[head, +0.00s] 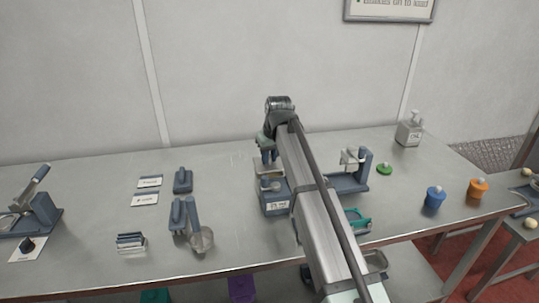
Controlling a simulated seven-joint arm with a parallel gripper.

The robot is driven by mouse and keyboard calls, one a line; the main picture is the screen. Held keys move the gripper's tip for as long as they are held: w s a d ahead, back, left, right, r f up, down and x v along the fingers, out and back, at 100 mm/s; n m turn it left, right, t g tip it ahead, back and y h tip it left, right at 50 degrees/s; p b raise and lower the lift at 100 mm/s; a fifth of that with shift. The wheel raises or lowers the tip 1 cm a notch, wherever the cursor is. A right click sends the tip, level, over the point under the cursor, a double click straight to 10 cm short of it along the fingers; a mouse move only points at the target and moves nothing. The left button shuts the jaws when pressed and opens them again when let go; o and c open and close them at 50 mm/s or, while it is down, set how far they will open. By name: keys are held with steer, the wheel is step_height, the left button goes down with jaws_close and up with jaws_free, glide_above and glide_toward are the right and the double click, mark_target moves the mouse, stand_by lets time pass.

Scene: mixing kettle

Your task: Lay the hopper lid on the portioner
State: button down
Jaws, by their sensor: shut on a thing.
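My gripper (268,162) is over the middle of the table, shut on a small pale flat piece (262,174) that I take for the hopper lid. The fingers and arm partly hide it. Just below and in front of it stands a blue-grey box with a white label (276,206), which looks like the portioner. The lid appears at or just above the back of the box's top; I cannot tell whether they touch. My arm covers the box's right side.
Right of my arm are a blue-grey stand with a pale head (362,168), a green disc (384,169), a teal piece (358,222), a blue pot (434,198) and an orange pot (478,188). Left are a lever tool (184,215), a blue-grey block (182,180) and cards (149,182).

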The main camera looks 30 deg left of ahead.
steer(key=shift+f, duration=0.95)
stand_by(0.3)
steer(key=c, duration=0.9)
jaws_free()
steer(key=shift+o, duration=0.5)
steer(key=o, duration=0.4)
steer(key=shift+r, duration=0.1)
steer(key=shift+v, duration=3.4)
steer(key=shift+d, duration=0.1)
